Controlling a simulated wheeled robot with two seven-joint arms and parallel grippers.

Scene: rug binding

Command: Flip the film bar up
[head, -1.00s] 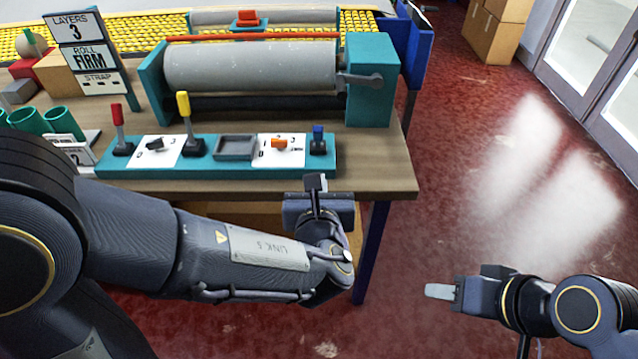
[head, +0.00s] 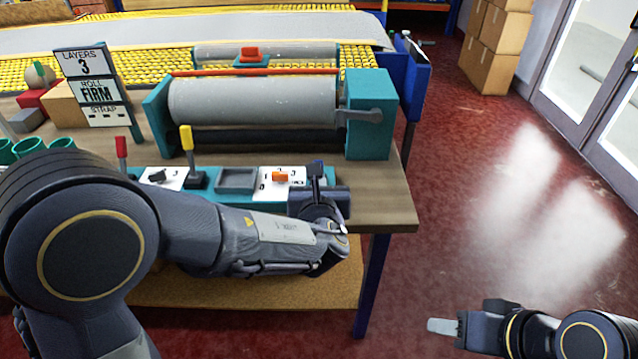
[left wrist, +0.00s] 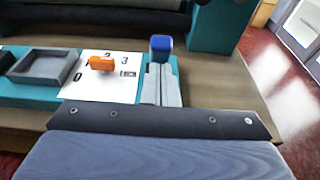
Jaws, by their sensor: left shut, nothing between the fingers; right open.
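An orange-red bar (head: 255,72) lies level along the top of the grey roller (head: 250,102) of the wrapping machine. No part is labelled film bar. A blue-capped toggle (left wrist: 161,45) stands at the right end of the teal control panel (head: 208,184). My right gripper (head: 442,326) is open, out over the floor.
The panel also has a red lever (head: 122,154), a yellow lever (head: 187,150), an orange knob (left wrist: 102,63) and a grey tray (left wrist: 43,72). Floor right of the table is clear.

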